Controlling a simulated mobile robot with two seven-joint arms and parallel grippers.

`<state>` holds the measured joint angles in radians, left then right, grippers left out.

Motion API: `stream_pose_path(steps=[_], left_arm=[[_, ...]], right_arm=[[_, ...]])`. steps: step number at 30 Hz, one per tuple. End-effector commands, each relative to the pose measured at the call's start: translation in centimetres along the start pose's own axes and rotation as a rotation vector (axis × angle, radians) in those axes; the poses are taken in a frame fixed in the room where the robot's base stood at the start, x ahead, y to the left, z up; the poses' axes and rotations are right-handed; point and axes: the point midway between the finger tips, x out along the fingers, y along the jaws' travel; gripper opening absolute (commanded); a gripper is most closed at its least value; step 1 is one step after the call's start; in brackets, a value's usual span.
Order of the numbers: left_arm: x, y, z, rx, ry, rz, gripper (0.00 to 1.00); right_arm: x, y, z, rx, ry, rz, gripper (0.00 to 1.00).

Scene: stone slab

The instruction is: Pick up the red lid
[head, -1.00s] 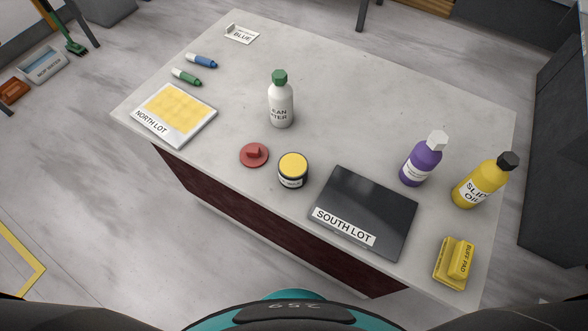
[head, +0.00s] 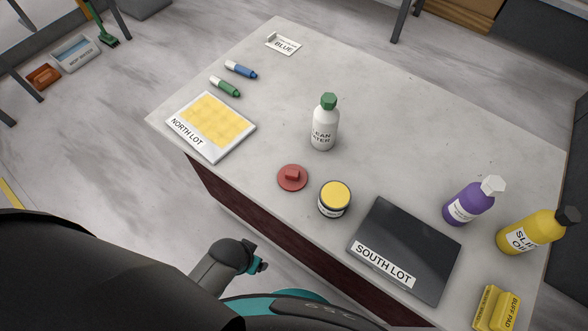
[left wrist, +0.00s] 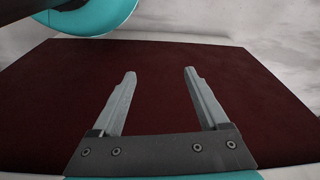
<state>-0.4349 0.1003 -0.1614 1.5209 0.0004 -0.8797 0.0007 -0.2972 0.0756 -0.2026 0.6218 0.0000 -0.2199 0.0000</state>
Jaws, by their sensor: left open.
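The red lid (head: 292,178) lies flat on the stone slab (head: 420,130), near its front edge, with its block-shaped knob up. It sits just left of a jar with a yellow top (head: 334,199), apart from it. My left gripper (left wrist: 160,78) is open and empty in the left wrist view, facing the dark red front of the slab's base (left wrist: 160,65). In the head view my left arm comes in from the lower left, with its wrist end below the slab's front edge. The lid does not show in the left wrist view. My right gripper is not in view.
A white bottle with a green cap (head: 325,123) stands behind the lid. The North Lot tile (head: 246,128) lies to the left and the dark South Lot tile (head: 425,255) to the right.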

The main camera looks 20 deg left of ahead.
Motion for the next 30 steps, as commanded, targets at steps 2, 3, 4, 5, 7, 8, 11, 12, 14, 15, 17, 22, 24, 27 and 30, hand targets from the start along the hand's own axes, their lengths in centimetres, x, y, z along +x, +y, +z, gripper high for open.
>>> stream_pose_path(steps=[2, 3, 4, 5, 7, 8, 11, 12, 14, 15, 17, 22, 24, 27, 30], left_arm=[[-2.5, -0.1, -1.9, -0.004, 0.020, 0.000, 0.78], [-3.7, -0.1, -2.8, -0.006, 0.029, 0.000, 0.78], [-4.6, -0.1, -3.4, -0.008, 0.035, 0.001, 0.78], [-5.5, -0.1, -4.0, -0.010, 0.042, 0.001, 0.78], [-7.8, -0.1, -5.4, -0.014, 0.057, 0.006, 0.78], [-8.7, 0.0, -6.0, -0.015, 0.064, 0.009, 0.78], [-12.0, 0.4, -8.0, -0.021, 0.089, 0.023, 0.78], [-13.4, 0.7, -8.9, -0.022, 0.102, 0.033, 0.78], [-15.6, 1.3, -10.4, -0.025, 0.124, 0.056, 0.78], [-17.3, 2.0, -11.7, -0.023, 0.142, 0.078, 0.78], [-19.4, 3.3, -13.6, -0.019, 0.162, 0.119, 0.78], [-22.0, 6.1, -16.9, -0.004, 0.162, 0.197, 0.78], [-22.6, 6.9, -18.0, 0.002, 0.149, 0.215, 0.78], [-23.1, 7.5, -19.3, 0.005, 0.119, 0.221, 0.78], [-23.3, 7.4, -20.5, -0.006, 0.081, 0.207, 0.78]], right_arm=[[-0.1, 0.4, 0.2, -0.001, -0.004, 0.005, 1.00], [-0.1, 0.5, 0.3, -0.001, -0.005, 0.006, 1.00], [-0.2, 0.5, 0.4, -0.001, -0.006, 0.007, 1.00], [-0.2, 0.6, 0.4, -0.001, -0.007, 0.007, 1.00], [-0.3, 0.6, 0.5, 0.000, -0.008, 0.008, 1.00], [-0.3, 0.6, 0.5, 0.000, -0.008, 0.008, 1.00], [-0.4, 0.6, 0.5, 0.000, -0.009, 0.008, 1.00], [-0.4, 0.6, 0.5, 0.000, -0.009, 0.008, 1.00], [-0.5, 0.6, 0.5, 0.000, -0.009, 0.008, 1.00], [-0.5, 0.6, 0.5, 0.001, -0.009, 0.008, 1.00], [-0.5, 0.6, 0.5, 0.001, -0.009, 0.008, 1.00], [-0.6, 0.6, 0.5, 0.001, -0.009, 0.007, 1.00], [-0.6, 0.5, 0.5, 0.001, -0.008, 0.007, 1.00], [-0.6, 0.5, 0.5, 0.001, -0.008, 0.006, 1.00], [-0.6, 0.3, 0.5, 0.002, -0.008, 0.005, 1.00]])
